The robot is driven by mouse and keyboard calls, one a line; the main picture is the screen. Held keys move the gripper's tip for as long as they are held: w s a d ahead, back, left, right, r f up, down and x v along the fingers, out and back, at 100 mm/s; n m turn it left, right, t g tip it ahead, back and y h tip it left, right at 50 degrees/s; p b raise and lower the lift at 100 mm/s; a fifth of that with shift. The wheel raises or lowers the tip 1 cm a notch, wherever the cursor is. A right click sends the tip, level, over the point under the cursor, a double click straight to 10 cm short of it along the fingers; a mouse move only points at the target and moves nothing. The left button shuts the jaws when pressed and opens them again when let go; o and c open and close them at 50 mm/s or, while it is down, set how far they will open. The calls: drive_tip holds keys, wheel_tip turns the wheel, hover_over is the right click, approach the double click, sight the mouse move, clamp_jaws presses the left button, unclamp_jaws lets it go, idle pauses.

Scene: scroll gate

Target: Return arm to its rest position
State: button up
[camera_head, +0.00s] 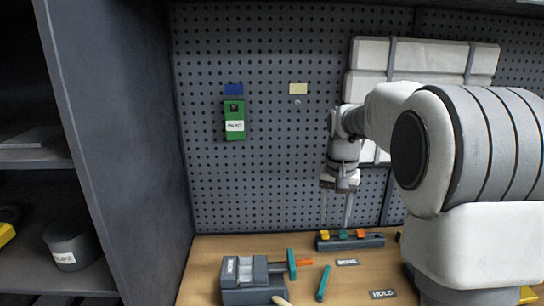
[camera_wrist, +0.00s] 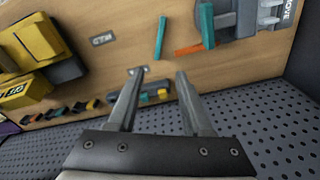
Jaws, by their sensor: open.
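My gripper (camera_head: 337,207) hangs pointing down in front of the pegboard, above the back of the wooden bench. In the wrist view my gripper (camera_wrist: 155,75) shows two grey fingers spread apart with nothing between them. Below it in the head view stands a dark rack (camera_head: 350,242) holding orange, teal and yellow pieces. The rack also shows beyond the fingertips in the wrist view (camera_wrist: 152,98). My arm reaches in from the right and hides part of the bench and pegboard.
A grey vise-like block (camera_head: 252,285) stands at the bench's front left, with teal and orange pieces beside it. A teal stick (camera_head: 323,284) lies on the bench near a HOLD label (camera_head: 382,294). A green packet (camera_head: 234,120) hangs on the pegboard (camera_head: 270,170). A dark shelf wall (camera_head: 125,140) stands left.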

drive_tip(key=s+a+r+n+t, duration=0.1)
drive_tip(key=s+r, duration=0.2)
drive_tip(key=s, duration=0.4)
drive_tip(key=s+a+r+n+t, duration=0.1)
drive_tip(key=s+a+r, duration=0.1)
drive_tip(key=s+r, duration=0.3)
drive_tip(key=s+a+f+n+t, duration=0.1)
drive_tip(key=s+f, duration=0.3)
drive_tip(key=s, duration=1)
drive_tip(key=shift+s+f+n+t, duration=0.2)
drive_tip(key=shift+s+n+t, duration=0.15)
drive_tip(key=shift+n+t, duration=0.4)
